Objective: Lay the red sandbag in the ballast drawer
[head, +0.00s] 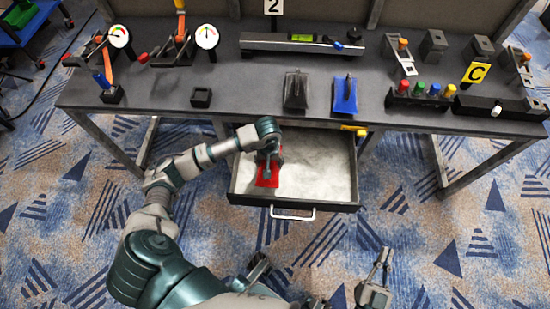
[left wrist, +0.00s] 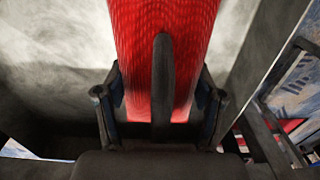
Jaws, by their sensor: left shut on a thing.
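The red sandbag (head: 265,180) is inside the outline of the open ballast drawer (head: 341,206), at its left end. I cannot tell whether the bag touches the floor. The arm and gripper cover part of the bag in the head view. My right gripper (head: 381,262) is empty, with its fingers apart, low in the head view in front of the drawer.
A grey bag (head: 296,92) and a blue bag (head: 345,96) lie on the bench (head: 225,80) above the drawer. The drawer's handle (head: 292,215) faces me. Gauges, a level bar (head: 300,43) and coloured knobs stand along the bench. The drawer's middle and right are clear.

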